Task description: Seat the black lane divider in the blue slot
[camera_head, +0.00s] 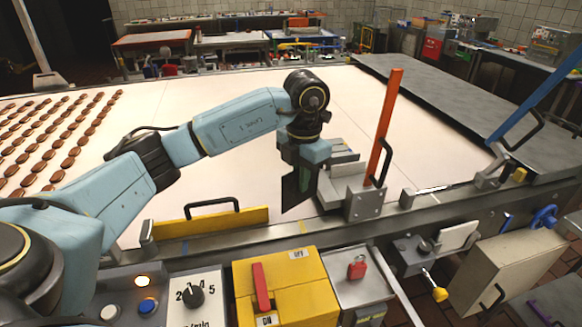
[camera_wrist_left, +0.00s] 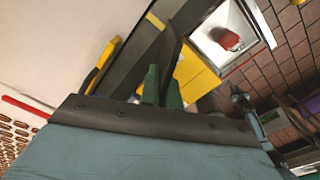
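My left gripper (camera_head: 300,190) hangs over the pale belt near its front rail. It is closed on a thin dark plate, the black lane divider (camera_head: 291,192), which points downward. In the left wrist view the divider (camera_wrist_left: 172,45) stands between the two green fingers of the gripper (camera_wrist_left: 162,88). The divider is apart from the rail as far as I can see. My right gripper is not in view.
An orange bar (camera_head: 387,125) stands upright in a grey bracket just right of the gripper. A yellow bar (camera_head: 225,219) with a black handle lies along the rail. A blue bar (camera_head: 535,100) leans at right. Brown cream sandwiches (camera_head: 60,135) fill the belt's left; its middle is clear.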

